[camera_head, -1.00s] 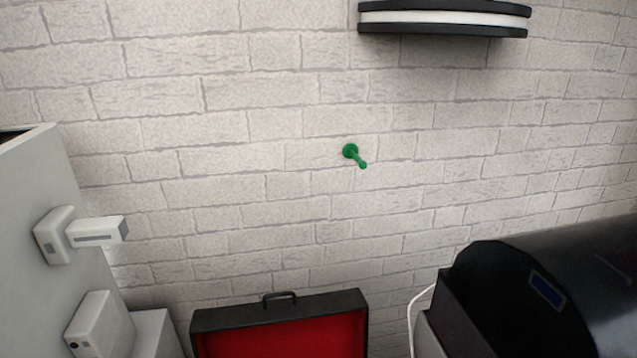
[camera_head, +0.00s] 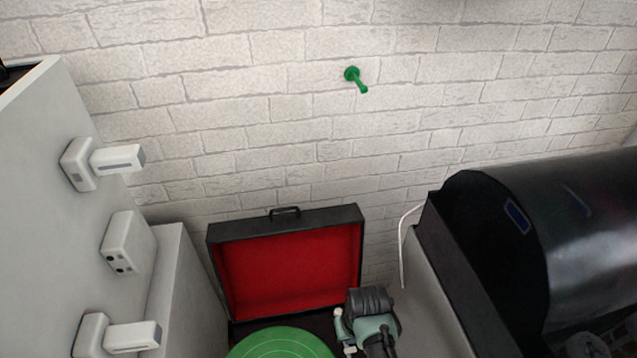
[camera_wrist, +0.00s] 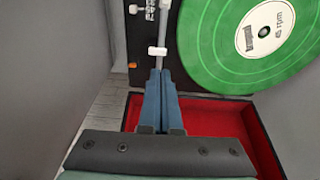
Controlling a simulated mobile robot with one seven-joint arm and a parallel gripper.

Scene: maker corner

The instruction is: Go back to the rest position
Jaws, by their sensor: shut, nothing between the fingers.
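My gripper (camera_wrist: 160,90) shows in the wrist view with its two blue fingers together and nothing between them. The fingers point toward a record player with a green record (camera_wrist: 215,65) that has a white label. A grey tonearm (camera_wrist: 163,25) with a white piece lies in line with the fingertips; I cannot tell whether they touch. In the head view, part of my arm (camera_head: 372,322) is at the bottom, right of the green record (camera_head: 283,345). The fingers are not visible there.
The open case lid (camera_head: 290,265) is red inside and stands against the brick wall. A green peg (camera_head: 355,79) sticks out of the wall. A large black rounded machine (camera_head: 530,250) is at right. A grey panel with white fixtures (camera_head: 125,245) is at left.

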